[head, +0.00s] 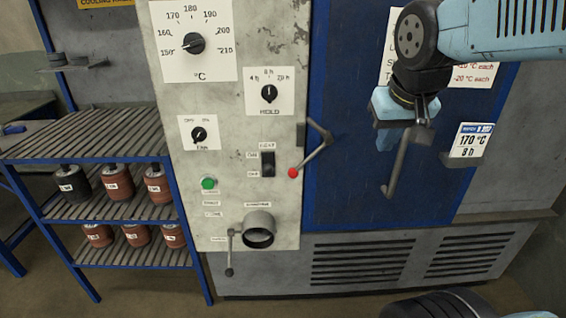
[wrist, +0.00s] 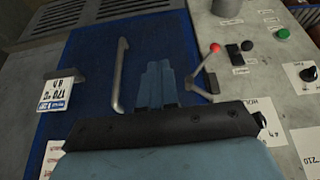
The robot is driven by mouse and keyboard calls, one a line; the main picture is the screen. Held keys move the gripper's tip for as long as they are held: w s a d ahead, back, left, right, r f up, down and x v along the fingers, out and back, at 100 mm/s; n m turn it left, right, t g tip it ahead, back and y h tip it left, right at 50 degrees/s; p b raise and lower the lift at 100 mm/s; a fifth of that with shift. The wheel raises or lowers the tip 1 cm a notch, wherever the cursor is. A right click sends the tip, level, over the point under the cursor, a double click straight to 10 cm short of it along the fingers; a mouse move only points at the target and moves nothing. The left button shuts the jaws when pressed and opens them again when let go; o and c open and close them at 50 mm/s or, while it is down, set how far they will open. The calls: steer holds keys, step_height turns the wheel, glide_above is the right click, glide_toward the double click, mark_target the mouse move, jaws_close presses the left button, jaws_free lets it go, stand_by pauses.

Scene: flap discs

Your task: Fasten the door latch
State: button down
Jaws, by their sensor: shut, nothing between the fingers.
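The blue door (head: 350,190) fills the right of the cabinet in the head view and looks closed against the frame. Its latch lever (head: 316,153) sits at the door's left edge and slants down-left to a red knob (head: 292,172) over the control panel. In the wrist view the latch lever (wrist: 205,72) is right of my gripper, with the red knob (wrist: 215,48) at its end. My gripper (head: 383,143) is in front of the door, right of the lever and apart from it. Its fingers (wrist: 156,68) are together and empty.
A grey bar handle (head: 398,165) stands out from the door close to my gripper; it is left of the fingers in the wrist view (wrist: 119,75). The control panel (head: 235,135) carries dials, a switch and a green button.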

steer(key=w+a+f+h, duration=0.1)
steer(key=w+a+f, duration=0.2)
steer(key=w+a, duration=0.5)
steer(key=w+a+f+h, duration=0.1)
steer(key=w+a+f, duration=0.2)
steer(key=w+a, duration=0.5)
steer(key=a, duration=0.5)
steer(key=shift+w+a+g, duration=0.15)
steer(key=shift+w+g, duration=0.05)
steer(key=shift+g, duration=0.1)
steer(key=shift+f, duration=0.2)
steer(key=shift+s+d+x, duration=0.1)
steer(key=shift+d+x, duration=0.2)
steer(key=shift+x, duration=1.95)
steer(key=shift+s+d+x, duration=0.1)
steer(key=shift+d+x, duration=0.15)
steer(key=shift+x, duration=1.95)
steer(key=shift+s+d+x, duration=0.1)
steer(key=shift+d+x, duration=0.2)
steer(key=shift+x, duration=1.95)
steer(key=shift+r, duration=0.1)
